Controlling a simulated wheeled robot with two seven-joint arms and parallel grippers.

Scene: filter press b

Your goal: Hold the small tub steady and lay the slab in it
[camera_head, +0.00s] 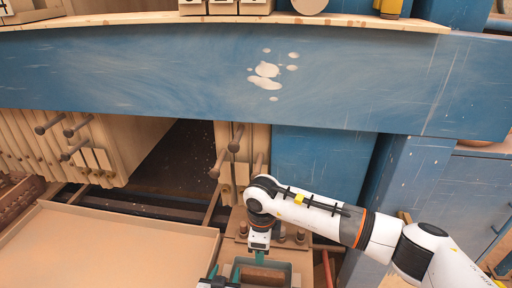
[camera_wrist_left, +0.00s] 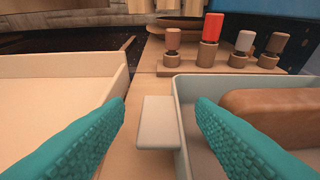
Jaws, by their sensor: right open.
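The small tub (camera_head: 294,279) is a grey-green box at the bottom of the head view; its rim also shows at the right of the left wrist view (camera_wrist_left: 182,100). The brown slab (camera_head: 263,276) is inside the tub; in the left wrist view it (camera_wrist_left: 275,118) lies lengthwise, its right end cut off. My left gripper (camera_head: 224,272) is at the tub's left side. Its teal fingers (camera_wrist_left: 160,110) are apart, on either side of the tub's pale tab (camera_wrist_left: 157,122), with gaps. My right gripper (camera_head: 259,248) points down above the tub and slab, open; its fingertips are hard to see.
A wide shallow tray (camera_head: 115,250) lies left of the tub. Several upright posts (camera_wrist_left: 209,55) stand just behind the tub. A big blue beam (camera_head: 200,75) crosses above, with pale plates and pegs (camera_head: 75,145) below it at left.

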